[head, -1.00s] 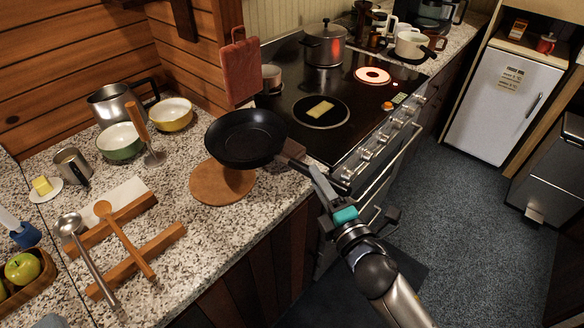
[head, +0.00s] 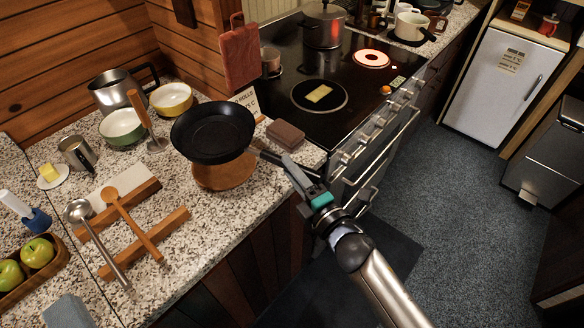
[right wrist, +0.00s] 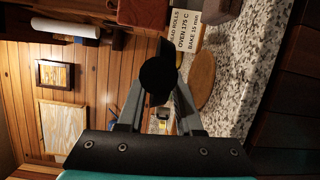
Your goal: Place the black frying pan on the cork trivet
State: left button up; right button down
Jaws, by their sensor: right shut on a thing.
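The black frying pan (head: 212,132) is held in the air over the counter, its bowl facing up. In the head view it overlaps the far part of the round cork trivet (head: 226,178), whose near edge shows below it. My right gripper (head: 291,166) is shut on the pan's handle, to the right of the pan. In the right wrist view the dark round handle end (right wrist: 157,76) sits between the fingers and hides most of the pan. The trivet (right wrist: 203,78) shows beside it, with a gap.
A brown block (head: 285,134) and a recipe card (head: 245,98) are near the handle. The stove (head: 325,125) is at the right, with a glowing burner (head: 371,59) and a pot (head: 323,26). Bowls (head: 122,126), a pitcher and a wooden rack with spoons (head: 155,240) stand left.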

jog(key=shift+a+r+p, duration=0.1)
jog(key=shift+r+p, duration=0.2)
jog(key=shift+r, duration=0.05)
notch_tip(320, 180, down, 8)
jog(key=b, duration=0.7)
jog(key=shift+f+b, duration=0.15)
jog(key=shift+b, duration=0.2)
jog(key=shift+f+b, duration=0.3)
jog(key=shift+f, duration=0.05)
jog(key=c, duration=0.8)
grip_release()
jog(key=o, duration=0.3)
jog(key=shift+f, duration=0.1)
jog(key=shift+o, duration=0.5)
jog(key=shift+s+f, duration=0.1)
jog(key=shift+f, duration=0.1)
jog(key=shift+o, duration=1.1)
jog(key=shift+r, duration=0.1)
